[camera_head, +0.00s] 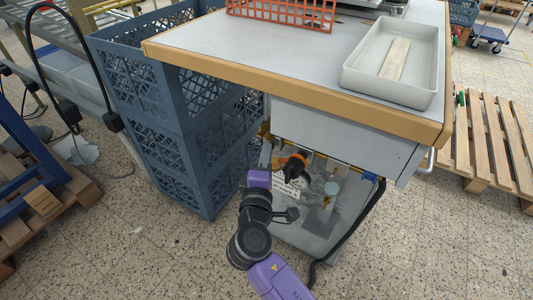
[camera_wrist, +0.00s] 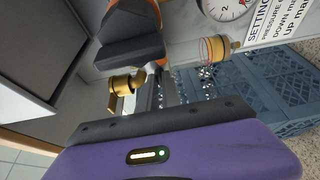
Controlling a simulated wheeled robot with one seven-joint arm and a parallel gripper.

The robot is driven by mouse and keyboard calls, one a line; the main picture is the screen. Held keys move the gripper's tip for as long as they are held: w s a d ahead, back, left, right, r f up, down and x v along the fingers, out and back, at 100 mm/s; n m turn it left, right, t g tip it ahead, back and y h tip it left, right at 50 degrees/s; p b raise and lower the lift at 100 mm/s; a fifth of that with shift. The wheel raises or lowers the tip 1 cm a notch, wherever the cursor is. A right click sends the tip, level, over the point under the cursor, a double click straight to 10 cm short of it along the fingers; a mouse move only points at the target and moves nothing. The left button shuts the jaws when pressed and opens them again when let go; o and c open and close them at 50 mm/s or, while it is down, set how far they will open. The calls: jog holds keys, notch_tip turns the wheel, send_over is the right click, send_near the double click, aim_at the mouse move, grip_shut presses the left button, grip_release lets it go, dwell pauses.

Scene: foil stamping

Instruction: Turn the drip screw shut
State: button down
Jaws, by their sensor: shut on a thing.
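My gripper (camera_head: 284,172) reaches in under the table toward the air fittings on the cabinet. In the wrist view its dark fingers (camera_wrist: 132,50) are closed around an orange knob (camera_wrist: 160,62), largely hidden behind them. The orange knob (camera_head: 297,161) also shows in the head view. A clear dome with a red ring (camera_wrist: 205,50) and a brass collar (camera_wrist: 222,48) stand to its right. A pale teal bowl (camera_head: 331,188) hangs right of the knob in the head view. I cannot make out which part is the drip screw.
A brass valve (camera_wrist: 124,86), a gauge (camera_wrist: 225,6) and a printed label (camera_wrist: 280,22) are close by. Blue crates (camera_head: 165,120) are stacked left of the fittings. The table (camera_head: 250,50) overhangs them, bearing a pale tray (camera_head: 432,90). A black hose (camera_head: 345,232) runs down at right.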

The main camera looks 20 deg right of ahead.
jog(key=shift+d+r+p, duration=0.1)
jog(key=shift+r+p, duration=0.05)
jog(key=shift+p, duration=0.15)
jog(key=shift+w+a+r+n+g+h+p, duration=0.25)
jog(key=shift+n+g+p, duration=1.5)
jog(key=shift+p, duration=2.3)
jog(key=shift+d+n+g+h+p, duration=0.1)
jog(key=shift+n+g+h+p, duration=0.45)
jog(key=shift+n+p, duration=2.85)
jog(key=shift+w+a+r+n+g+h+p, duration=0.15)
jog(key=shift+n+g+p, duration=1.35)
jog(key=shift+p, duration=3.2)
jog(key=shift+f, duration=0.1)
jog(key=c, duration=1.8)
grip_release()
jog(key=shift+d, duration=0.1)
